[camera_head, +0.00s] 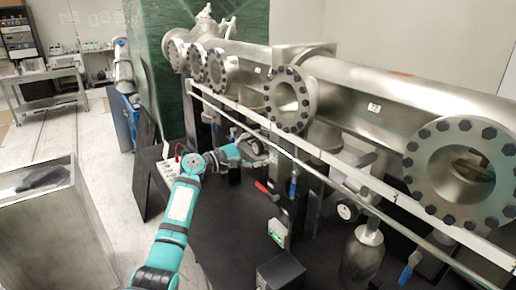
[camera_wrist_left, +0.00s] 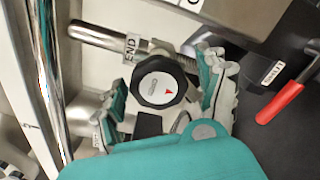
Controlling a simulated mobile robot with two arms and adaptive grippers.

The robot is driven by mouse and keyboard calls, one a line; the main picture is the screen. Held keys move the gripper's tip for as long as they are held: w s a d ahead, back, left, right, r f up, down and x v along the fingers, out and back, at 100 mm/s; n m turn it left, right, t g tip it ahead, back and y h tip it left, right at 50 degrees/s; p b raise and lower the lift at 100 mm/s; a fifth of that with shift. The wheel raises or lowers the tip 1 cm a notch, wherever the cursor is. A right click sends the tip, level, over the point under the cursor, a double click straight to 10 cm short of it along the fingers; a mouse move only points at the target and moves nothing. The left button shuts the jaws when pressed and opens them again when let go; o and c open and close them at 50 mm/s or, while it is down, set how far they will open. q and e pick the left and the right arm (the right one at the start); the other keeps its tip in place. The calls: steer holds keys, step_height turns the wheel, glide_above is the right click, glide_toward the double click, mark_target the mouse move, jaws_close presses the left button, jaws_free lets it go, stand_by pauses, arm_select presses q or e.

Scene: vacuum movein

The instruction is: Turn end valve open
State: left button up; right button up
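The end valve is a black faceted knob (camera_wrist_left: 157,85) with a white face and a red arrow, in the middle of the left wrist view. A tag reading END (camera_wrist_left: 131,47) sits on the metal pipe just beside it. My left gripper (camera_wrist_left: 163,95) is open, with one finger on each side of the knob and visible gaps between fingers and knob. In the head view my left gripper (camera_head: 260,152) reaches in beside the long metal rail, and the knob is hard to make out there. My right gripper is not in view.
A red-handled lever (camera_wrist_left: 280,103) with a label lies right of the gripper. A long metal rail (camera_head: 300,168) runs in front of the large flanged steel pipe (camera_head: 350,95). A dark bench surface (camera_head: 225,220) lies below. A grey bin (camera_head: 55,235) stands at left, with floor between.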

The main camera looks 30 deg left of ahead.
arm_select(q)
steer(key=shift+r, duration=0.1)
steer(key=v, duration=1.2)
